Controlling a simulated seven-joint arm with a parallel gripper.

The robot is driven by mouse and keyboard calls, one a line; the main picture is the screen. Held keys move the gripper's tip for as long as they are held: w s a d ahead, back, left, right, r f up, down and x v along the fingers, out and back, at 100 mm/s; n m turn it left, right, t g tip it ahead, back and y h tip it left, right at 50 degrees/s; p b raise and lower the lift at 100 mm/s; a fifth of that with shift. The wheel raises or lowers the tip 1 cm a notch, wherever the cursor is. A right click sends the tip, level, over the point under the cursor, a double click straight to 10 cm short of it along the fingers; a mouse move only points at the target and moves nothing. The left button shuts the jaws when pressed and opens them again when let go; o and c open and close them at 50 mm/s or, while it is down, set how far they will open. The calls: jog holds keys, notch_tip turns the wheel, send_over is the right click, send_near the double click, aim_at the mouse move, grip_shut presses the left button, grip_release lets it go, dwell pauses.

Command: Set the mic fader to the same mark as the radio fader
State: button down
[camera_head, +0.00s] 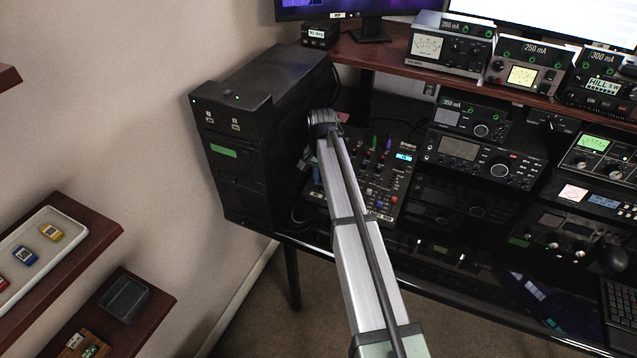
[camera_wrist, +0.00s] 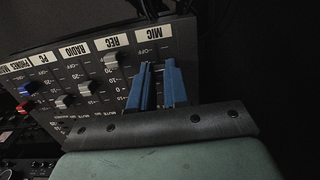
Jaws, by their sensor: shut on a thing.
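The mixer panel (camera_wrist: 95,75) fills the left and middle of the wrist view, with labels for MIC, REC, RADIO and PC along its top. The radio fader (camera_wrist: 85,88) has a grey knob partway down its slot, below the OFF mark. Its exact mark is too small to read. My gripper (camera_wrist: 157,65) has its two blue fingers at the MIC column, below the MIC label (camera_wrist: 155,33). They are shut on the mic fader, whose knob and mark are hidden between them. In the head view the mixer (camera_head: 385,180) is partly behind my arm.
The rec fader (camera_wrist: 110,62) sits near the top of its slot, beside my left finger. The PC fader (camera_wrist: 65,102) and blue and red knobs lie further left. A black cabinet (camera_head: 250,130) stands close left of my arm; radios (camera_head: 470,160) stand right of the mixer.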

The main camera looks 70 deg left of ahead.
jog(key=shift+w+a, duration=0.2)
jog(key=c, duration=1.1)
grip_release()
jog(key=shift+r, duration=0.1)
notch_tip(320, 180, up, 14)
jog(key=shift+w, duration=0.15)
